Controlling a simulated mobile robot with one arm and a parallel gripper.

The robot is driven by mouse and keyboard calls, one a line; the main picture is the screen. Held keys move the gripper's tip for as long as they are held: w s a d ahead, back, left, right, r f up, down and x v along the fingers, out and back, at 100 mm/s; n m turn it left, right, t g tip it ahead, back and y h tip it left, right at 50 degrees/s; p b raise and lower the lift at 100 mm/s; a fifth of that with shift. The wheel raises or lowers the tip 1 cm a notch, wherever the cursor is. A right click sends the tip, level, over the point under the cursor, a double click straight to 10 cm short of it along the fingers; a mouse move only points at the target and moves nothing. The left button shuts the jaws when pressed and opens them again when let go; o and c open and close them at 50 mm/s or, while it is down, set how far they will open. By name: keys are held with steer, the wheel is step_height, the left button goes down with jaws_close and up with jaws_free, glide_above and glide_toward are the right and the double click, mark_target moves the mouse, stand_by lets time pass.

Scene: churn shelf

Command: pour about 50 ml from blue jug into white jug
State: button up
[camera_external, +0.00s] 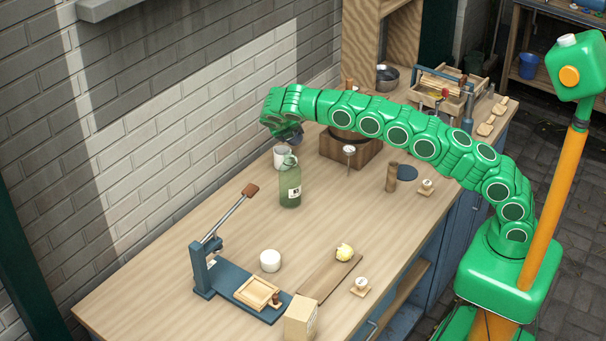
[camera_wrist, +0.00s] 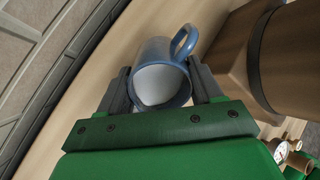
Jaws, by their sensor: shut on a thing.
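My gripper (camera_wrist: 160,82) is shut on the blue jug (camera_wrist: 156,50), with one dark finger on each side of it in the wrist view. The jug's round mouth faces the wrist camera, and its handle is at the top right. White shows inside the mouth; I cannot tell whether it is liquid or the inner wall. In the external view my gripper (camera_external: 284,130) is at the far end of the arm, and the blue jug is mostly hidden there. The white jug (camera_external: 280,157) stands on the table just below my gripper in that view, partly behind the green bottle.
The green glass bottle (camera_external: 290,184) stands close in front of the white jug. A brown wooden box (camera_external: 345,152) stands to the right, under my arm. A blue lever press (camera_external: 205,270), a white cup (camera_external: 270,260) and a board (camera_external: 328,277) are nearer. A brick wall is behind.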

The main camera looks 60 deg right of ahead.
steer(key=shift+s+a+r+h, duration=0.1)
steer(key=shift+a+r+h, duration=0.25)
steer(key=shift+h, duration=0.65)
stand_by(0.3)
steer(key=shift+a+h, duration=0.4)
steer(key=shift+a, duration=0.05)
stand_by(0.5)
steer(key=shift+s+a+r+t+h+p, duration=0.1)
steer(key=shift+a+r+t+h+p, duration=0.1)
steer(key=shift+h, duration=0.5)
steer(key=shift+a+r+t+h+p, duration=0.1)
steer(key=shift+r+t+h, duration=0.1)
steer(key=shift+h, duration=0.5)
stand_by(0.6)
steer(key=shift+d+f+y, duration=0.15)
steer(key=shift+d+y, duration=0.1)
steer(key=shift+y, duration=0.75)
steer(key=shift+f, duration=0.1)
steer(key=shift+d+y, duration=0.15)
steer(key=shift+y, duration=0.25)
